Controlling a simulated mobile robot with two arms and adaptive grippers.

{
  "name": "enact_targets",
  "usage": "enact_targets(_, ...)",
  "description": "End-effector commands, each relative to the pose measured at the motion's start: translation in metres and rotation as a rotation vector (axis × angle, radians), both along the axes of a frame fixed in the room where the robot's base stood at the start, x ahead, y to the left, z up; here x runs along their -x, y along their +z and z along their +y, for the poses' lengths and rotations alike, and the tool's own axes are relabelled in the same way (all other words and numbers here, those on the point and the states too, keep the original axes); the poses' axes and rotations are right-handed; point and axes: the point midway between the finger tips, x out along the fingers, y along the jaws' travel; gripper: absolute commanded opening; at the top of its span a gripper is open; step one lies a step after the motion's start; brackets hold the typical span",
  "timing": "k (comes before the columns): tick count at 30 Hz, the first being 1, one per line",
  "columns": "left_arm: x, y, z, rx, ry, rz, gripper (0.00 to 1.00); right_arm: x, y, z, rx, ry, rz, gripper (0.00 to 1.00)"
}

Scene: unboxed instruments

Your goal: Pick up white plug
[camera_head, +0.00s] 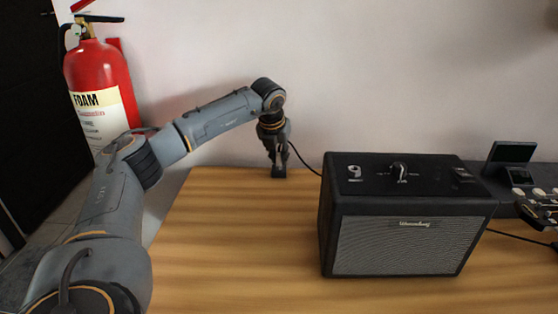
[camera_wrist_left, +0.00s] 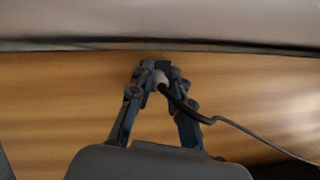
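The white plug (camera_wrist_left: 160,78) shows in the left wrist view as a small pale end on a thick black cable. It sits between the fingertips of my left gripper (camera_wrist_left: 161,68), which lean in close on both sides of it. In the head view my left gripper (camera_head: 278,172) points down at the back edge of the wooden table, near the wall. The plug itself is too small and hidden to make out there.
A black amplifier (camera_head: 408,245) stands on the wooden table (camera_head: 235,265), right of my left gripper, with a black cable (camera_head: 304,160) running behind it. More black gear (camera_head: 515,155) is at the right. A red fire extinguisher (camera_head: 97,75) is at the left. The table's left front is clear.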

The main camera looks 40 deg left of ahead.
Motion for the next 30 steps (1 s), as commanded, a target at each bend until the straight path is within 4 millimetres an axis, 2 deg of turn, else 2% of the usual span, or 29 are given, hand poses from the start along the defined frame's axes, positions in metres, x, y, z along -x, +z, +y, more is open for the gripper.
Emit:
enact_targets(11, 0.000, 0.001, 0.000, 0.000, 0.000, 0.000, 0.00, 0.000, 0.000, 0.000, 0.000, 0.000, 0.000, 0.40)
enact_targets(17, -0.001, 0.010, 0.000, 0.000, 0.000, -0.001, 0.00, 0.000, 0.000, 0.000, -0.001, 0.000, -0.003, 0.40)
enact_targets(19, -0.001, 0.018, -0.001, 0.000, 0.000, -0.002, 0.00, 0.000, -0.002, 0.000, -0.002, 0.000, -0.005, 0.40)
enact_targets(22, -0.001, 0.035, -0.001, 0.001, 0.000, -0.005, 0.00, 0.001, -0.018, 0.000, 0.000, 0.003, 0.007, 0.40)
enact_targets(26, 0.015, 0.056, -0.013, -0.002, -0.003, -0.004, 0.00, 0.003, -0.027, 0.000, 0.000, 0.003, 0.013, 0.40)
enact_targets(30, 0.033, 0.086, -0.029, -0.002, -0.003, -0.004, 0.00, 0.006, -0.038, 0.000, 0.001, 0.004, 0.021, 0.40)
